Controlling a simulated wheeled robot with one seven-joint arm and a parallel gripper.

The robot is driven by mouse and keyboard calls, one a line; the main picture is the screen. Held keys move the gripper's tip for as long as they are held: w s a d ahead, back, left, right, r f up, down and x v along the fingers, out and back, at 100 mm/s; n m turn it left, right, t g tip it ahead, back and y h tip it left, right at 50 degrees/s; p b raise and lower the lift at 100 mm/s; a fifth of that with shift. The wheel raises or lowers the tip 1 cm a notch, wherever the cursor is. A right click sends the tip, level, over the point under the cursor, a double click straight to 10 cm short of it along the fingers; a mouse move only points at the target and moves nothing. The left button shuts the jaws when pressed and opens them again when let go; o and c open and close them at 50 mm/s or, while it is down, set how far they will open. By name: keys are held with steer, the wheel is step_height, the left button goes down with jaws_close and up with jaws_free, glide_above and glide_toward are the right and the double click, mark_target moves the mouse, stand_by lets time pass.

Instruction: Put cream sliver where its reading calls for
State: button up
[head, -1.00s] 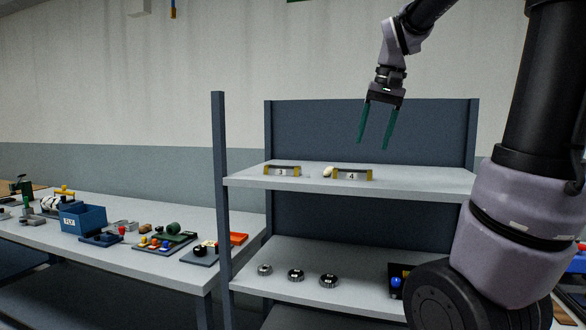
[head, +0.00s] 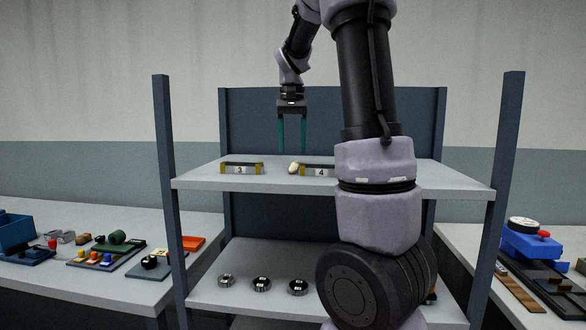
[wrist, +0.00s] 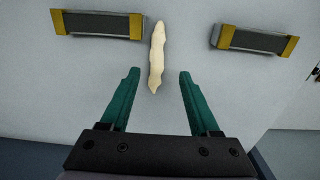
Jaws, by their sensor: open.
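The cream sliver (wrist: 156,57) lies on the upper shelf (head: 380,190) between two label holders. In the head view the sliver (head: 293,168) shows as a small pale lump just left of the holder marked 4 (head: 320,172). The holder marked 3 (head: 240,169) stands to its left. My gripper (head: 291,150) is open and empty above the shelf. In the wrist view my gripper (wrist: 156,74) has its green fingers apart, with the sliver's near end between the fingertips and most of it beyond them. No reading for the sliver is legible.
The lower shelf (head: 240,300) holds several dark round weights (head: 261,284). The left bench (head: 90,285) has a blue bin (head: 14,230), small parts and an orange block. The right bench holds a blue scale-like device (head: 530,240). Upright posts flank the shelves.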

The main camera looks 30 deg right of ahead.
mark_target(294, 163)
steer(key=f, duration=0.4)
steer(key=shift+s+d+f, duration=0.2)
steer(key=shift+d+f, duration=0.05)
steer(key=shift+f, duration=0.1)
jaws_close()
steer(key=shift+r, duration=0.1)
step_height(294, 163, up, 10)
